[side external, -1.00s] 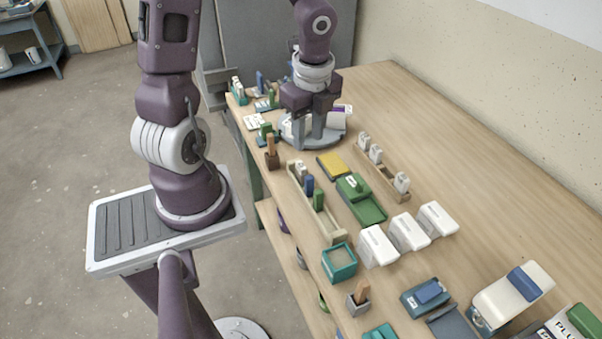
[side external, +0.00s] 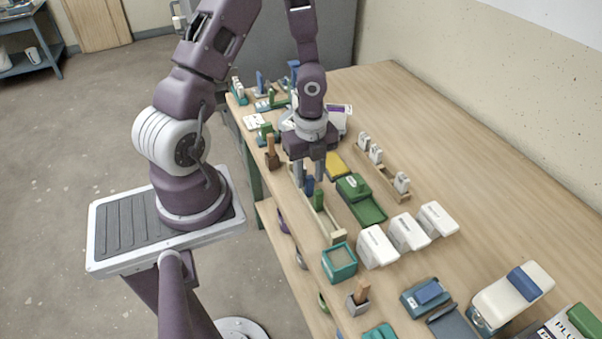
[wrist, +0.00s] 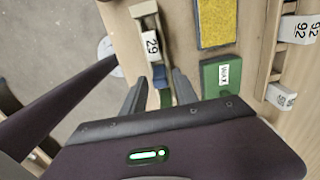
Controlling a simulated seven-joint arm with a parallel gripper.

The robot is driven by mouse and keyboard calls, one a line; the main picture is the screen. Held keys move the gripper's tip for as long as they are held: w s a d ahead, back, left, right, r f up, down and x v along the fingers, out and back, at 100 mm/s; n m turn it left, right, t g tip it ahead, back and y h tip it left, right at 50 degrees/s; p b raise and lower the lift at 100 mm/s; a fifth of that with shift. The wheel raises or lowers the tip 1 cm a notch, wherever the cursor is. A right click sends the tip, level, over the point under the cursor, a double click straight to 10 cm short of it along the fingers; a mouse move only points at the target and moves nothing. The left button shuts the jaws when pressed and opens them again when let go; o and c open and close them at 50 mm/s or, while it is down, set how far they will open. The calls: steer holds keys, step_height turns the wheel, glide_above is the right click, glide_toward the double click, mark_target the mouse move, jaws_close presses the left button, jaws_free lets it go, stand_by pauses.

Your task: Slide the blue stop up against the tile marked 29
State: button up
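The blue stop (wrist: 160,77) stands in a narrow wooden rack, and its top also shows in the side view (side external: 309,187). The white tile marked 29 (wrist: 152,46) is in the same rack, just beyond the blue stop in the wrist view; I cannot tell if they touch. In the side view the tile is hidden by my gripper. A green block (wrist: 166,98) stands on the blue stop's other side. My gripper (side external: 308,178) is over the rack, pointing down. Its fingers (wrist: 159,82) are open, one on each side of the rack, around the blue stop's position.
The rack's pale end (side external: 336,238) is nearest the side camera. A green tray (side external: 370,210) and yellow pad (wrist: 217,22) lie close to its right. A second rack (side external: 391,188) with white tiles is farther right. A teal box (side external: 339,264) and white boxes stand at the near end.

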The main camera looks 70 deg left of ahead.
jaws_close()
steer(key=shift+a, duration=2.2)
steer(key=shift+o, duration=0.3)
jaws_free()
steer(key=shift+r, duration=0.1)
step_height(320, 180, up, 7)
steer(key=shift+f, duration=0.1)
